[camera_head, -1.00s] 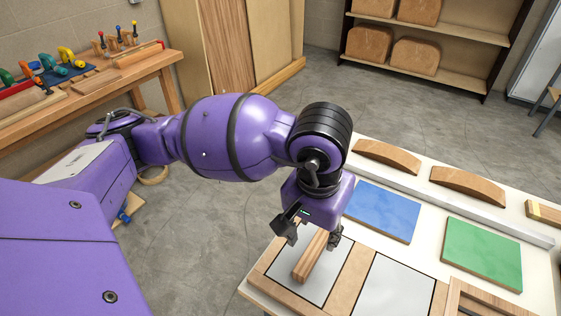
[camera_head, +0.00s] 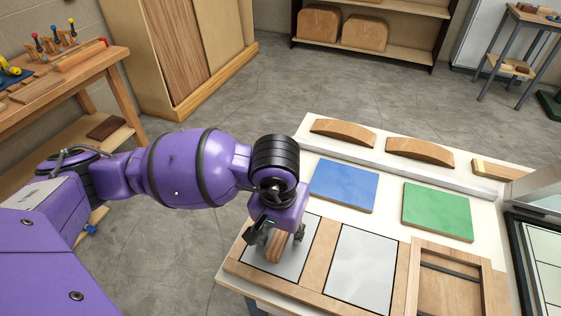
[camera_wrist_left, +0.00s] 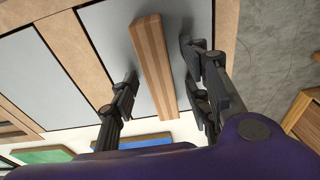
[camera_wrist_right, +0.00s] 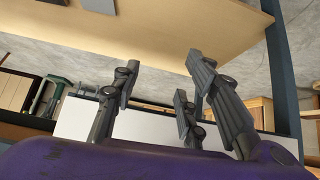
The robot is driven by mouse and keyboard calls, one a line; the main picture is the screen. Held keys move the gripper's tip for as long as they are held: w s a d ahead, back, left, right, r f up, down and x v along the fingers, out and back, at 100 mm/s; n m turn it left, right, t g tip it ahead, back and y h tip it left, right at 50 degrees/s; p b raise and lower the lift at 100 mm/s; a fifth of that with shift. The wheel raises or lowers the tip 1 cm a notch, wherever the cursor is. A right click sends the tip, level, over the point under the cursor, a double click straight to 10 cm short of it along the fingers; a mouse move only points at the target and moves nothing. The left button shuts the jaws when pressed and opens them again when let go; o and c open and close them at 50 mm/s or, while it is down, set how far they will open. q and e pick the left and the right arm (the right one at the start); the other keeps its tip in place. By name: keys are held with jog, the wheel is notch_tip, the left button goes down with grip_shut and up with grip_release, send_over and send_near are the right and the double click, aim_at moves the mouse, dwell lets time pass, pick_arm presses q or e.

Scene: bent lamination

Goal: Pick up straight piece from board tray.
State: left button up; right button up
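The straight piece (camera_head: 277,247) is a striped wooden bar lying on a grey panel of the board tray (camera_head: 318,253), at its left end. My left gripper (camera_head: 276,241) is over it with a finger on each side. The left gripper is open. My right gripper (camera_wrist_right: 160,100) shows only in its own wrist view, with its fingers apart and nothing between them.
A blue board (camera_head: 344,186) and a green board (camera_head: 438,211) lie behind the tray. Two curved wooden pieces (camera_head: 342,132) (camera_head: 419,151) sit on the white table's back ledge. A wooden frame (camera_head: 416,270) is right of the panels. A workbench (camera_head: 72,80) stands at left.

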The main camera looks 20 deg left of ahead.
pick_arm(q)
grip_shut()
jog(key=shift+w+r, duration=0.1)
jog(key=shift+r, duration=0.1)
